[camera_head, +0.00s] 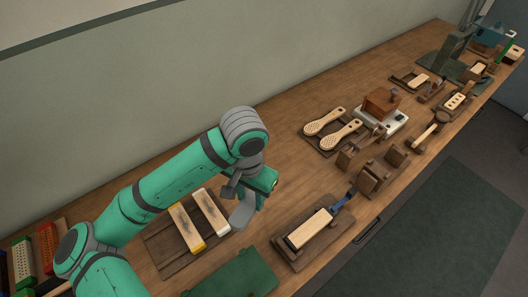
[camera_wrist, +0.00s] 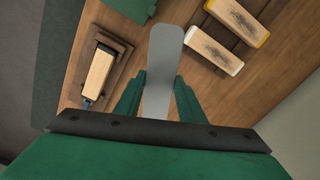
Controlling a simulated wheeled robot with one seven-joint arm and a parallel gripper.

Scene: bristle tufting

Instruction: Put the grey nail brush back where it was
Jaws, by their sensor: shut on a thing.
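My gripper (camera_head: 256,190) is shut on a long, flat grey piece with a rounded end, which I take as the grey nail brush (camera_head: 242,210). In the wrist view the grey brush (camera_wrist: 163,60) sticks out between the green fingers of my gripper (camera_wrist: 158,98). It is held above the bench, and its bristles do not show.
Right of my gripper, a wooden block (camera_head: 309,229) lies on a dark stand (camera_head: 322,246) with a blue-handled part. A green mat (camera_head: 235,275) lies in front. Paddle-shaped brush bodies (camera_head: 340,134) and wooden fixtures (camera_head: 372,170) stand further right. Coloured blocks (camera_head: 47,240) are at far left.

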